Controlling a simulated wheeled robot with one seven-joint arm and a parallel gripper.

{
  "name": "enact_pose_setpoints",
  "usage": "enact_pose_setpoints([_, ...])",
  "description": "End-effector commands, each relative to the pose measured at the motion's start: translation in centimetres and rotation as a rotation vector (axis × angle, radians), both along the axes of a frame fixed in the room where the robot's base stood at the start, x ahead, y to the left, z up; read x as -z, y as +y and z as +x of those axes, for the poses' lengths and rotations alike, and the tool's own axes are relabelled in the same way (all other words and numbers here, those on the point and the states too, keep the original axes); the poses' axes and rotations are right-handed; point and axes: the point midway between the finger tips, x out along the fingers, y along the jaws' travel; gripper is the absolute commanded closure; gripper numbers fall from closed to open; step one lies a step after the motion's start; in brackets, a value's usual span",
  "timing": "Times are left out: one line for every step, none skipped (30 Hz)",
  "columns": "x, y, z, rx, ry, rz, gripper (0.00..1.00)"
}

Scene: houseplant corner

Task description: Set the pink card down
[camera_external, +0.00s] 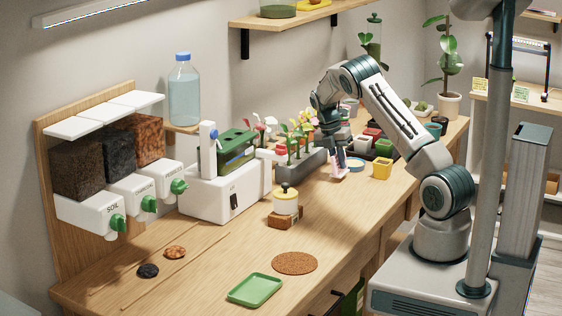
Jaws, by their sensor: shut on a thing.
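The pink card (337,174) is small in the external view, just above or against the wooden workbench (205,278). My gripper (338,163) points down over the bench and is shut on the card's upper part. The fingers hide part of the card. I cannot tell whether its lower edge touches the bench top.
A grey planter with flowers (298,165) is to the left. A cork mat (295,263) and green tray (256,290) lie at the front. Bench around them is mostly clear.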

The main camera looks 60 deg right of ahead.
Motion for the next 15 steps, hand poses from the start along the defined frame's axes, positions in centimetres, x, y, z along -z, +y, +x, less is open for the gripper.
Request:
enact_pose_setpoints([0.6, 0.0, 0.0, 0.0, 0.004, 0.001, 1.0])
enact_pose_setpoints([0.9, 0.0, 0.0, -0.001, 0.003, 0.0, 1.0])
enact_pose_setpoints([1.2, 0.0, 0.0, 0.0, 0.002, -0.001, 1.0])
enact_pose_setpoints([1.4, 0.0, 0.0, 0.0, 0.001, -0.001, 1.0])
enact_pose_setpoints([1.4, 0.0, 0.0, 0.0, 0.0, -0.001, 1.0])
enact_pose_setpoints([1.4, 0.0, 0.0, 0.0, -0.001, -0.001, 1.0])
enact_pose_setpoints([1.4, 0.0, 0.0, 0.0, -0.001, -0.001, 1.0])
enact_pose_setpoints([1.4, 0.0, 0.0, 0.0, -0.001, -0.001, 1.0])
enact_pose_setpoints([1.4, 0.0, 0.0, 0.0, -0.001, -0.001, 1.0])
enact_pose_setpoints([1.4, 0.0, 0.0, 0.0, -0.001, -0.001, 1.0])
enact_pose_setpoints([1.5, 0.0, 0.0, 0.0, -0.001, -0.001, 1.0])
enact_pose_setpoints([1.6, 0.0, 0.0, 0.0, 0.0, -0.001, 1.0])
enact_pose_setpoints([1.8, 0.0, 0.0, 0.0, 0.0, 0.0, 1.0])
enact_pose_setpoints([1.9, 0.0, 0.0, 0.0, 0.0, 0.0, 1.0])
enact_pose_setpoints([1.8, 0.0, 0.0, -0.001, -0.001, -0.001, 0.84])
